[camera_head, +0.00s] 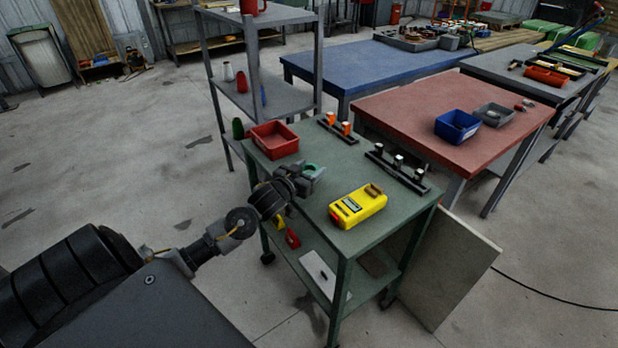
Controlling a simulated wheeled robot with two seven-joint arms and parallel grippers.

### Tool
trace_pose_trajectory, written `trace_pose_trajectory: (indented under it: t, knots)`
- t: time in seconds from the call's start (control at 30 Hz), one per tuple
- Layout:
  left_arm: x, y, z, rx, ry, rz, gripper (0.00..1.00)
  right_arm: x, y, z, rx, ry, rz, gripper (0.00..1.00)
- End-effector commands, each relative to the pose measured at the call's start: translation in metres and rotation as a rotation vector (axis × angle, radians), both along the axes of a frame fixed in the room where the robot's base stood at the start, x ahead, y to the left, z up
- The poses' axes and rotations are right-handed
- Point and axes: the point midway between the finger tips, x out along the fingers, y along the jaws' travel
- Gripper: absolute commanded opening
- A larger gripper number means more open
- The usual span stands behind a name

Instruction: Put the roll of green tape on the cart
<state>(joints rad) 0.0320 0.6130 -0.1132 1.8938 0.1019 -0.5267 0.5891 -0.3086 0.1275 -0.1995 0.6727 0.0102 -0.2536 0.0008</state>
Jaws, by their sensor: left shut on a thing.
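The green cart (303,226) stands on casters in the middle of the view, with a top and a lower shelf. My left arm reaches in from the lower left. My left gripper (309,173) is at the cart's top, near its left side. It is shut on the roll of green tape (311,167), which is small here and partly hidden by the fingers. I cannot tell whether the roll touches the cart top or is held just above it. My right gripper is not in view.
On the cart top are a red bin (275,141), a yellow device (358,206) and two dark racks, one with orange items (338,128) and one with pale-topped items (397,168). A grey shelf rack (262,100) stands behind, a red-topped table (420,115) at right.

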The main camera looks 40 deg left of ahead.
Motion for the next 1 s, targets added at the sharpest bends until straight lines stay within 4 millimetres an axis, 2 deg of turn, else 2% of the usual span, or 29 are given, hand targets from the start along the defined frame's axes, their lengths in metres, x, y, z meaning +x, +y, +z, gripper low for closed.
trace_pose_trajectory:
  t: [0.1, 0.2, 0.6, 0.63, 0.77, 1.0]
  knots:
    - [-0.001, -0.001, -0.019, -0.001, 0.004, 0.0, 0.31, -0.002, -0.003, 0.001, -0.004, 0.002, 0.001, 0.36]
    - [-0.001, -0.001, -0.027, 0.0, 0.002, 0.0, 0.31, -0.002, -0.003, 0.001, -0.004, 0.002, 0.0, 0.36]
    - [-0.001, -0.001, -0.032, 0.0, 0.002, 0.0, 0.31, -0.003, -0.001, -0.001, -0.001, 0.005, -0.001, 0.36]
    - [-0.001, -0.001, -0.031, 0.0, 0.002, 0.0, 0.57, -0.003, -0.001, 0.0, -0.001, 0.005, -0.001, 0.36]
    - [-0.001, -0.001, -0.031, 0.0, 0.002, 0.0, 0.74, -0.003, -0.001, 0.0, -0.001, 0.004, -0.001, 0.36]
    - [-0.001, -0.001, -0.031, 0.001, 0.001, 0.0, 0.75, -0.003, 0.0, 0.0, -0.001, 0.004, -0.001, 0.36]
